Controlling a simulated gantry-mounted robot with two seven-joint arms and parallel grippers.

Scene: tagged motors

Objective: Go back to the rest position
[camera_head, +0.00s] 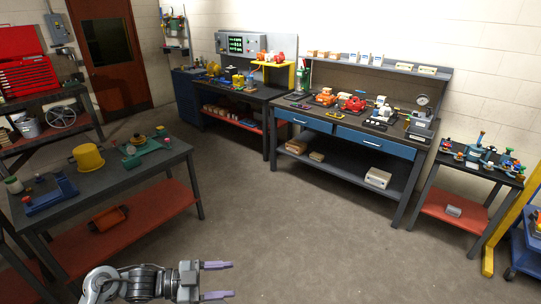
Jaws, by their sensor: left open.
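My left gripper (217,280) comes in at the bottom of the head view, left of the middle. Its two purple fingers point right and are apart, with nothing between them. It is over open floor, away from the benches. My right gripper is not in view. On the far blue-drawered workbench (372,143) stand an orange motor (325,97) and a red motor (352,104). Any tags on them are too small to read.
A small table (481,171) with valves stands at right, beside a yellow post (510,225). The grey floor (290,215) in the middle is clear.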

